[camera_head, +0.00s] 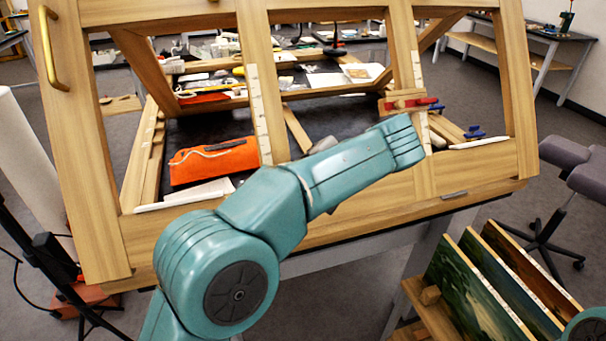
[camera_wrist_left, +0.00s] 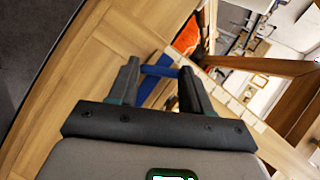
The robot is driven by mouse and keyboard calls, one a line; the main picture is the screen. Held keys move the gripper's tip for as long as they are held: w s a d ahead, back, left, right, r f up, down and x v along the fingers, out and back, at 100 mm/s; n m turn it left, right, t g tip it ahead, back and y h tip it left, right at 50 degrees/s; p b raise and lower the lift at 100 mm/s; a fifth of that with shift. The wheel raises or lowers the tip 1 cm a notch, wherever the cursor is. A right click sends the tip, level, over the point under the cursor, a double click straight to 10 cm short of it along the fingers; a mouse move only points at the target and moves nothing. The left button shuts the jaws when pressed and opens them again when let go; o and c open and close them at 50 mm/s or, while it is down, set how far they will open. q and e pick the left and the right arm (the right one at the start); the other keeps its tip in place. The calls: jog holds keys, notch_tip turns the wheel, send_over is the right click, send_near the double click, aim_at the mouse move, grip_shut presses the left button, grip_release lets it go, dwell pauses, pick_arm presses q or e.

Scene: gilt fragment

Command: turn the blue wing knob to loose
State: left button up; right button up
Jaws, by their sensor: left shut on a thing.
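In the left wrist view my left gripper (camera_wrist_left: 159,67) is shut on a blue wing knob (camera_wrist_left: 157,71), with a finger on each side of it. More of the blue part shows below, between the fingers, close to a pale wooden rail. In the head view my left arm reaches up and right across the wooden frame, and it hides the gripper and what it holds. A blue piece (camera_head: 474,131) stands on the frame's lower right ledge, to the right of the arm's end. I cannot tell whether it is the held knob. My right gripper is out of view.
A tilted wooden frame (camera_head: 106,215) fills the middle. A red clamp (camera_head: 406,102) sits on its right upright, just above my arm. An orange pouch (camera_head: 213,160) lies on the left inside. Painted panels (camera_head: 477,292) stand in a rack at lower right.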

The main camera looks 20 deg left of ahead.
pick_arm(q)
jog(key=shift+a+n+h, duration=0.1)
jog(key=shift+n+h, duration=0.7)
jog(key=shift+n, duration=0.4)
jog(key=shift+a+n+h, duration=0.1)
jog(key=shift+n+h, duration=0.6)
jog(key=shift+n, duration=0.4)
jog(key=shift+s+a+n+h+b, duration=0.1)
jog(key=shift+a+n+h+b, duration=0.05)
jog(key=shift+n+h+b, duration=0.9)
jog(key=shift+s+a+r+n+t+h+b, duration=0.1)
jog(key=shift+n+t+h+b, duration=0.25)
jog(key=shift+n+b, duration=0.3)
jog(key=shift+r+n+t+h+b, duration=0.1)
jog(key=shift+n+t+h+b, duration=0.25)
jog(key=shift+n, duration=0.45)
jog(key=o, duration=1.1)
jog(key=shift+c, duration=0.2)
